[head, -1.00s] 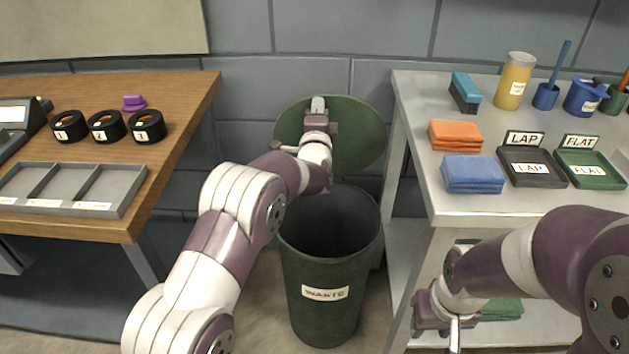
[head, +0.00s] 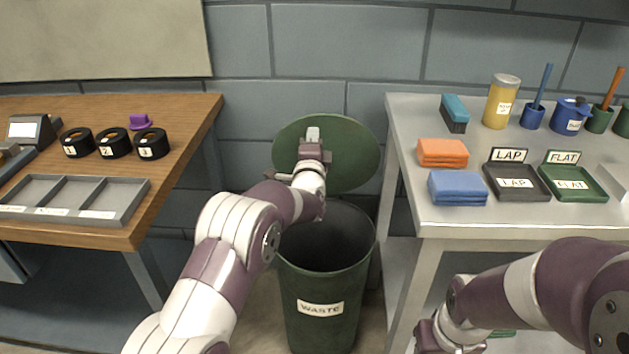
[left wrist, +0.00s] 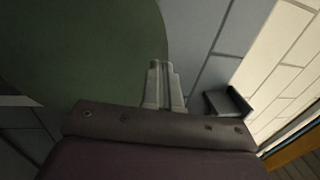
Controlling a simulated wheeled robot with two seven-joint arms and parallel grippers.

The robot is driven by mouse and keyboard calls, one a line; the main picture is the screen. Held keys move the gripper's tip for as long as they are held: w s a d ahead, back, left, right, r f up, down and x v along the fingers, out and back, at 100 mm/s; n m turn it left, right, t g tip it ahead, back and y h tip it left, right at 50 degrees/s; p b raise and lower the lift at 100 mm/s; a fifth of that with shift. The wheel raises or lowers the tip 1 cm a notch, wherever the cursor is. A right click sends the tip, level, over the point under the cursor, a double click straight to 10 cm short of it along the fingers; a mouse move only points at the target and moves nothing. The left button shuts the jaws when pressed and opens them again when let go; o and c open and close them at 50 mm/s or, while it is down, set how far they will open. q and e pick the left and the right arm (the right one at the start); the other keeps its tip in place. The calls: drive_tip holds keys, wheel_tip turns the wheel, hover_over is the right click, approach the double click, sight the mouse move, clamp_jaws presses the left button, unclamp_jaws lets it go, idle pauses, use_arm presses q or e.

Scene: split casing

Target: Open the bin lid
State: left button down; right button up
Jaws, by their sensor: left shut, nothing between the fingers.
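The green waste bin (head: 320,285) stands on the floor between the two tables, with its dark mouth uncovered. Its round green lid (head: 350,155) stands raised behind the mouth, near the wall. My left gripper (head: 312,134) is in front of the lid's upper left part, shut and empty. In the left wrist view the shut fingertips (left wrist: 161,72) show against the lid (left wrist: 85,50) and the wall; I cannot tell whether they touch the lid. My right gripper (head: 440,345) is low at the bottom edge, in front of the right table, mostly cut off; its fingers are hidden.
The wooden table (head: 190,130) at left holds black rings and a grey divided tray (head: 75,200).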

use_arm(q)
drive_tip(key=s+f+p, duration=0.1)
drive_tip(key=s+f, duration=0.1)
drive_tip(key=s, duration=0.8)
drive_tip(key=s+d+f+n+g+h, duration=0.1)
drive_tip(key=s+f+n+g, duration=0.1)
drive_tip(key=f+n+g, duration=0.3)
drive_tip(key=s+f+n+g+h, duration=0.1)
drive_tip(key=s+f+g, duration=0.15)
drive_tip(key=f, duration=0.45)
drive_tip(key=s+a+f+n+g+y, duration=0.15)
drive_tip(key=s+a+n+g, duration=0.25)
drive_tip(key=s, duration=0.5)
drive_tip(key=s+a+f+n+g+h, duration=0.1)
drive_tip(key=s+a+f+n+g, duration=0.3)
drive_tip(key=s, duration=0.6)
drive_tip(key=s+a+r+n+g+y, duration=0.1)
drive_tip(key=s+a+r+n+g, duration=0.15)
drive_tip(key=s, duration=0.35)
drive_tip(key=s+a+r+n+g+y, duration=0.1)
drive_tip(key=s+a+r, duration=0.15)
drive_tip(key=s, duration=0.35)
wheel_tip(320, 180, up, 26)
drive_tip(key=a+p, duration=0.1)
drive_tip(key=p, duration=2.5)
drive_tip(key=shift+w+a+r, duration=0.15)
drive_tip(key=shift+w+a, duration=0.2)
drive_tip(key=shift+w, duration=0.1)
drive_tip(key=shift+h, duration=0.25)
